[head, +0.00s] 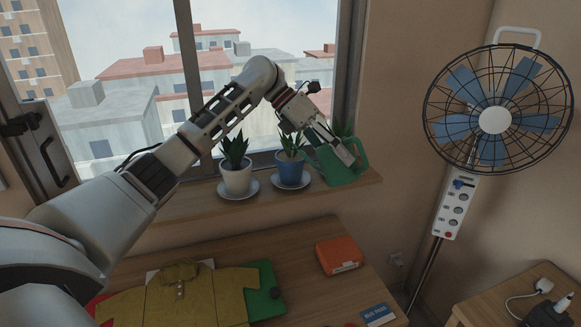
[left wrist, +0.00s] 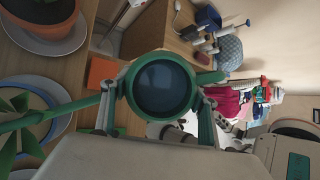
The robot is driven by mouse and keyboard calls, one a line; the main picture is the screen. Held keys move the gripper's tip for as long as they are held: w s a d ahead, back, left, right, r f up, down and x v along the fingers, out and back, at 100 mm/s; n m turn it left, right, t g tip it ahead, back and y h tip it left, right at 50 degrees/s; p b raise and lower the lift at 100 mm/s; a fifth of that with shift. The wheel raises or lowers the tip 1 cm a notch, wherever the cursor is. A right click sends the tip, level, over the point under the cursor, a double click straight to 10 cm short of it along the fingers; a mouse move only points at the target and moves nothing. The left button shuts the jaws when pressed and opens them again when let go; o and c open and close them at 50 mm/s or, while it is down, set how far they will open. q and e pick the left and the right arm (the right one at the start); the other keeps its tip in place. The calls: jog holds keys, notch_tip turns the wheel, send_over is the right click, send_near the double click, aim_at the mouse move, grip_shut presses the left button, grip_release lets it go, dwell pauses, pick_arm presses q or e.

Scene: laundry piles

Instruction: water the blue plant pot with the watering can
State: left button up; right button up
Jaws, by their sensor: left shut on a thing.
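The green watering can (head: 347,172) is at the right end of the window sill. My left gripper (head: 343,154) is shut on it from above. In the left wrist view the can's round opening has a green rim (left wrist: 123,93), with my fingers on either side, and its spout points left. The blue plant pot (head: 291,174) stands upright on a white saucer just left of the can and holds a spiky green plant. The pot's blue rim also shows in the left wrist view (left wrist: 52,93), partly under leaves. I cannot tell whether the can touches the sill. My right gripper is not in view.
A white plant pot (head: 237,181) stands left of the blue one. A terracotta pot (left wrist: 72,40) on a saucer is near the can. Below the sill, a table holds a yellow shirt (head: 180,297) and an orange box (head: 339,256). A fan (head: 495,119) stands right.

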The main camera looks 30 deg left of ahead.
pick_arm(q)
jog(key=shift+r, duration=0.15)
dwell(0.3)
jog(key=shift+a+r+h, duration=0.1)
jog(key=shift+r+h, duration=0.2)
jog(key=shift+r, duration=0.2)
dwell(0.4)
jog(key=shift+r, duration=0.15)
notch_tip(320, 180, up, 2)
jog(key=m+t+y, duration=0.1)
jog(key=y, duration=0.3)
jog(key=shift+y, duration=0.4)
jog(key=shift+r+t+y, duration=0.3)
jog(key=shift+r+y, duration=0.05)
jog(key=shift+y, duration=0.65)
jog(key=shift+w, duration=0.1)
